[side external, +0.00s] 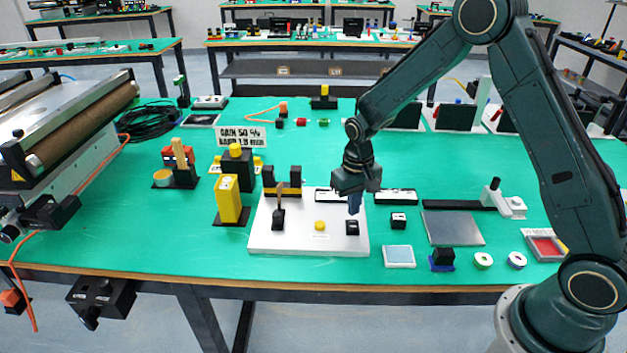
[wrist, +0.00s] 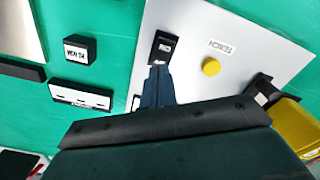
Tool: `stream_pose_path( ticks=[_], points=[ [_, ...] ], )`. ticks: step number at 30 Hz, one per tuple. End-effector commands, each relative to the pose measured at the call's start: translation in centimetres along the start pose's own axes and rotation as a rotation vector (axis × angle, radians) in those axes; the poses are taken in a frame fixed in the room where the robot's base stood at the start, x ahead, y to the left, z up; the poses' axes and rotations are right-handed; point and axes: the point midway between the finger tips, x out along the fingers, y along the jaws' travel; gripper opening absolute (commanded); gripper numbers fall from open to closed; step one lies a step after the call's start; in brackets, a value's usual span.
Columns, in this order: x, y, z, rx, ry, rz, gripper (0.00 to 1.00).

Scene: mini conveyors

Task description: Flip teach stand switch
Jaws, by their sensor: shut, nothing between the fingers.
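My gripper (side external: 354,208) is shut and empty, pointing down just above this switch. In the wrist view the closed fingertips (wrist: 157,72) are at the near end of the switch (wrist: 164,46), with a white mark showing there. I cannot tell whether they touch it. The "TEACH" label (wrist: 222,47) lies beside the yellow button (wrist: 211,67).
A yellow box (side external: 229,199) stands left of the plate. A small black labelled block (side external: 398,220) and a white-framed panel (side external: 399,257) lie to the right. Black blocks (side external: 282,184) stand at the plate's back edge. Green table is bare in front of the plate.

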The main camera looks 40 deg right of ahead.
Motion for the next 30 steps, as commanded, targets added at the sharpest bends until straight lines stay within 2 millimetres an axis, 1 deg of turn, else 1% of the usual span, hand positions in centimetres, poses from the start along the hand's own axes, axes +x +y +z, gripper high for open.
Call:
stream_pose_path(
  ticks=[21,30],
  points=[
    [-4.1,0.0,-0.1,0.0,0.002,0.0,0.0],
    [-4.5,0.0,0.0,0.0,0.0,0.0,0.0]
  ],
)
